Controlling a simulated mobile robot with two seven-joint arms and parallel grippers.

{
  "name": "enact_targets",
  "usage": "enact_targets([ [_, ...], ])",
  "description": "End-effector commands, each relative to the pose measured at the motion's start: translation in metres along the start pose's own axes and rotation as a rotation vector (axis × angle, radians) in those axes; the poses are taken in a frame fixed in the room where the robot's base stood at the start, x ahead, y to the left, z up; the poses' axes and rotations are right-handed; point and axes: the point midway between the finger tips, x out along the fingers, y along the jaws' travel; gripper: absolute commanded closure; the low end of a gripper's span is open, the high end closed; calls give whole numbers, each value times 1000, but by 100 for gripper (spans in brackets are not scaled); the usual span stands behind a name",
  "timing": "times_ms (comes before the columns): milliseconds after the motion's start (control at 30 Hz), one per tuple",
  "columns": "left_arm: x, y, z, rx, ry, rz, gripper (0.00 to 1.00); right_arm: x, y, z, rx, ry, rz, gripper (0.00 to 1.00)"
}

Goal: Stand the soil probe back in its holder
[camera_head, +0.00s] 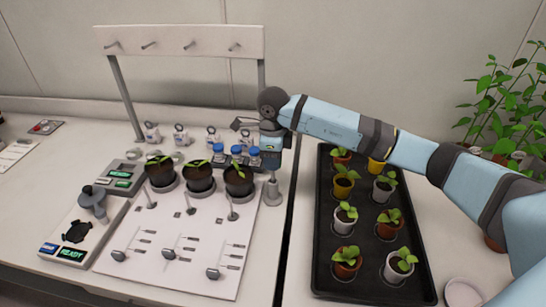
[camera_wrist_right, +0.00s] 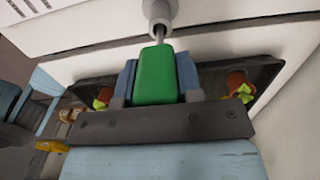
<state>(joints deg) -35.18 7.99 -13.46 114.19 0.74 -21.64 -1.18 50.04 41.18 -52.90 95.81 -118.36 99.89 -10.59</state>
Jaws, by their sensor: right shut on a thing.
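The soil probe has a green handle (camera_wrist_right: 155,75) with a thin metal rod, clear in the right wrist view. My right gripper (camera_wrist_right: 154,85) is shut on the green handle, one finger on each side. In the head view my right gripper (camera_head: 271,150) points down at the back right of the white board. The holder is a grey upright post with a round base (camera_head: 272,192), directly below the gripper. In the wrist view the rod meets the holder's round top (camera_wrist_right: 159,12); how deep it sits I cannot tell. My left gripper is not in view.
Several blue-capped bottles (camera_head: 254,152) stand just left of the gripper, behind three dark plant pots (camera_head: 199,178). A white peg rack (camera_head: 180,42) rises behind. A black tray (camera_head: 322,262) of small potted seedlings lies to the right, under my right arm.

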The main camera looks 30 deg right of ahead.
Motion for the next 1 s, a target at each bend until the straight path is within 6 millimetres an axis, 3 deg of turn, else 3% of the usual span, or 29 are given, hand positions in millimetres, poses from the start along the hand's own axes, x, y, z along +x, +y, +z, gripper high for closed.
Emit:
enact_targets([
  [1000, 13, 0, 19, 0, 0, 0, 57, 32, 0, 0, 0, -1, 0, 96],
])
